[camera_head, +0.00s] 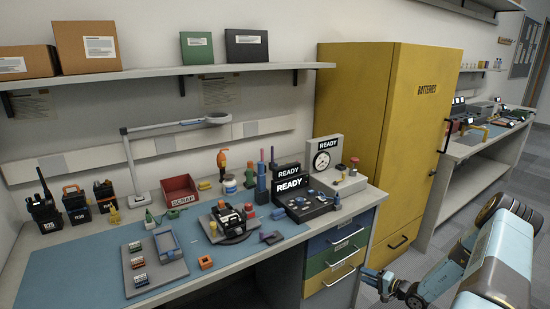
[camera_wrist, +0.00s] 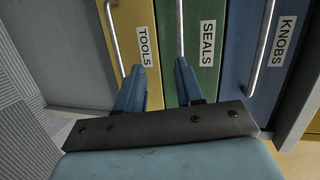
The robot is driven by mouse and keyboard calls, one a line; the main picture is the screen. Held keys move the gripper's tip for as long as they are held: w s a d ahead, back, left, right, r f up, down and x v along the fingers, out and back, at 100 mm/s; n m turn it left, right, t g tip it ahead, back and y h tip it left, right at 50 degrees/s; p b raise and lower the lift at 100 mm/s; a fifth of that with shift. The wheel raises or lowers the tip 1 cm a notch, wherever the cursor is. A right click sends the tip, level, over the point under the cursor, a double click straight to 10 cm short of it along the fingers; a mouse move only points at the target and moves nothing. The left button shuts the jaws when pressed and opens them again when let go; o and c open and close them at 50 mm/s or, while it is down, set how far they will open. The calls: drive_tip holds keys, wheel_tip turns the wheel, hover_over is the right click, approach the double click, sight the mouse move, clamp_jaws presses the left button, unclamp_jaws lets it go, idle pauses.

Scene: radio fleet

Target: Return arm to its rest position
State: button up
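My arm (camera_head: 500,262) reaches in from the lower right in the head view. Its gripper (camera_head: 372,277) is low in front of the bench's drawer stack. In the wrist view my gripper (camera_wrist: 159,68) has two blue fingers standing apart with nothing between them. Behind the fingers are the yellow TOOLS drawer (camera_wrist: 137,18) and the green SEALS drawer (camera_wrist: 203,70). The blue KNOBS drawer (camera_wrist: 245,80) is to their right. All three drawers look closed. I cannot tell whether a fingertip touches a handle.
The workbench (camera_head: 235,262) holds radios, a red SCRAP bin (camera_head: 180,190), a lamp and a test set. A yellow BATTERIES cabinet (camera_head: 400,120) stands right of it. A second bench (camera_head: 470,148) is farther back. Grey floor (camera_head: 440,245) shows between the benches and my arm.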

drive_tip(key=s+a+r+n+g+h, duration=0.1)
drive_tip(key=s+a+r+n+g, duration=0.2)
drive_tip(key=r, duration=1)
drive_tip(key=s+a+r+n+g, duration=0.1)
drive_tip(key=a+r+n+g, duration=0.4)
drive_tip(key=r, duration=0.8)
drive_tip(key=s+a+r+g+h, duration=0.1)
drive_tip(key=s+a+r+g, duration=0.3)
drive_tip(key=r, duration=0.9)
drive_tip(key=s+a+r+n+t+h, duration=0.2)
drive_tip(key=s+a+r+h, duration=0.25)
drive_tip(key=s+r, duration=0.85)
drive_tip(key=s+r+t+h, duration=0.2)
drive_tip(key=s+r, duration=0.2)
drive_tip(key=s, duration=0.4)
drive_tip(key=s+r+m+t+h, duration=0.1)
drive_tip(key=s+r+t+h, duration=0.1)
drive_tip(key=s+r, duration=0.3)
drive_tip(key=s, duration=0.3)
drive_tip(key=shift+d+r, duration=0.15)
drive_tip(key=shift+r, duration=0.1)
